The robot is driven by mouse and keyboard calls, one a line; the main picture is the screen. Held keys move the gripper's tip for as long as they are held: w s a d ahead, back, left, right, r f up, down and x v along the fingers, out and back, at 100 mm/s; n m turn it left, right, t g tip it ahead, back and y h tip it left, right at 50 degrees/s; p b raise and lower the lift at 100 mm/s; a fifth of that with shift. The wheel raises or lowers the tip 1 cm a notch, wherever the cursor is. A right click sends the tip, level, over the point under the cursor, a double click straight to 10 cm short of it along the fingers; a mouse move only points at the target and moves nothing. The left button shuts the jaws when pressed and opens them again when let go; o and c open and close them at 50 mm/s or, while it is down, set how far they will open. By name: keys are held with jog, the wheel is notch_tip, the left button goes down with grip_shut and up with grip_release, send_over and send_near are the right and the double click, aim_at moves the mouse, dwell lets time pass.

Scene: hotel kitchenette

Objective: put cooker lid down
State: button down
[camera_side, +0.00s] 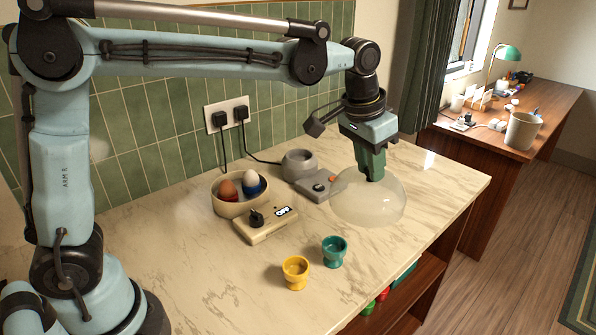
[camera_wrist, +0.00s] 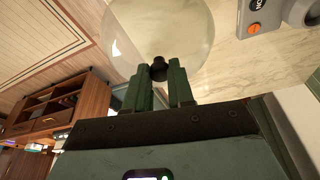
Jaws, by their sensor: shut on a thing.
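The cooker lid (camera_side: 368,204) is a clear, pale dome at the right part of the counter in the side view; in the wrist view it fills the top middle (camera_wrist: 185,30). My gripper (camera_side: 374,176) is above it, pointing down, and shut on its dark knob (camera_wrist: 158,70), which shows between the two fingers (camera_wrist: 160,78). The lid is at or very near the counter top; I cannot tell whether it touches. The egg cooker (camera_side: 230,207) stands uncovered to the left, with a brown egg (camera_side: 228,189) and a white egg (camera_side: 251,178) in it. Its control box reads OFF.
A grey appliance (camera_side: 316,186) with an orange button stands close behind the lid. A yellow egg cup (camera_side: 296,273) and a teal egg cup (camera_side: 334,251) stand in front. Plugs and cords hang from the wall socket (camera_side: 228,115). The counter's right edge is near the lid.

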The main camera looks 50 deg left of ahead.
aim_at(393, 188)
jog(key=d, duration=0.2)
jog(key=d+f, duration=0.1)
jog(key=shift+w+d, duration=0.35)
jog(key=shift+d, duration=0.05)
jog(key=shift+w+d+f, duration=0.15)
jog(key=shift+d+f, duration=0.05)
jog(key=shift+d, duration=0.05)
jog(key=shift+w+a+f, duration=1.15)
jog(key=shift+a+f, duration=0.35)
jog(key=shift+f, duration=0.3)
jog(key=shift+w+a+f, duration=1.15)
jog(key=shift+a+f, duration=0.35)
jog(key=shift+f, duration=0.35)
jog(key=shift+w+a+f, duration=1.15)
jog(key=shift+a+f, duration=0.35)
jog(key=shift+f, duration=0.3)
jog(key=shift+f, duration=0.15)
jog(key=c, duration=1)
grip_release()
